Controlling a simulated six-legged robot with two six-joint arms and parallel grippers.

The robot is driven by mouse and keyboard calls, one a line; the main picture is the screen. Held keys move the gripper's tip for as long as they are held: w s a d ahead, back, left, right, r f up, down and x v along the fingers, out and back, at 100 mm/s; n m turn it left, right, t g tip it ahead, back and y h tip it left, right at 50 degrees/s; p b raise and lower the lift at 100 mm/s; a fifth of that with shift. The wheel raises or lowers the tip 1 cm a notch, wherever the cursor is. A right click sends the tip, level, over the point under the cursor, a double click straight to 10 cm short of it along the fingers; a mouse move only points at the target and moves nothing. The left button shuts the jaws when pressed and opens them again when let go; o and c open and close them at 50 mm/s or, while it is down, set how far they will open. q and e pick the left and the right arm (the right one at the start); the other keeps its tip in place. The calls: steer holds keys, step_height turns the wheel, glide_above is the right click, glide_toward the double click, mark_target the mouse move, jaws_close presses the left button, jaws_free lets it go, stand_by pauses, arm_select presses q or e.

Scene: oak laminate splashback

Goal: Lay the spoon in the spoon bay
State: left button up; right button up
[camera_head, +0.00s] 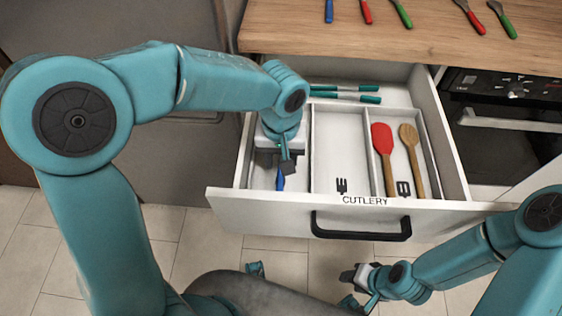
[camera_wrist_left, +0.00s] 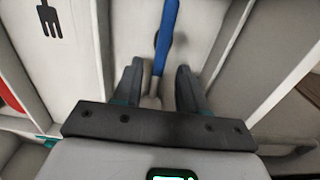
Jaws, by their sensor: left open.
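A blue-handled utensil (camera_head: 280,180), seemingly the spoon, lies in the left bay (camera_head: 262,175) of the open drawer's white tray. Its blue handle and pale metal neck show in the left wrist view (camera_wrist_left: 166,38); its head is hidden by my gripper. My left gripper (camera_head: 287,165) is over this bay. In the left wrist view its two fingers (camera_wrist_left: 158,72) are apart, one on each side of the utensil, not closed on it. A dark mark beside the handle is mostly covered. My right gripper (camera_head: 352,277) is low in front of the drawer; its jaws are unclear.
The middle bay (camera_head: 335,150) has a fork mark and is empty. The right bay holds a red spatula (camera_head: 384,150) and a wooden spoon (camera_head: 410,150). Green-handled utensils (camera_head: 345,92) lie behind. Several coloured-handled utensils lie on the wooden counter (camera_head: 290,25).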

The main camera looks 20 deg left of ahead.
arm_select(q)
step_height(320, 180, up, 9)
steer(key=p, duration=0.2)
steer(key=shift+r, duration=0.15)
stand_by(0.4)
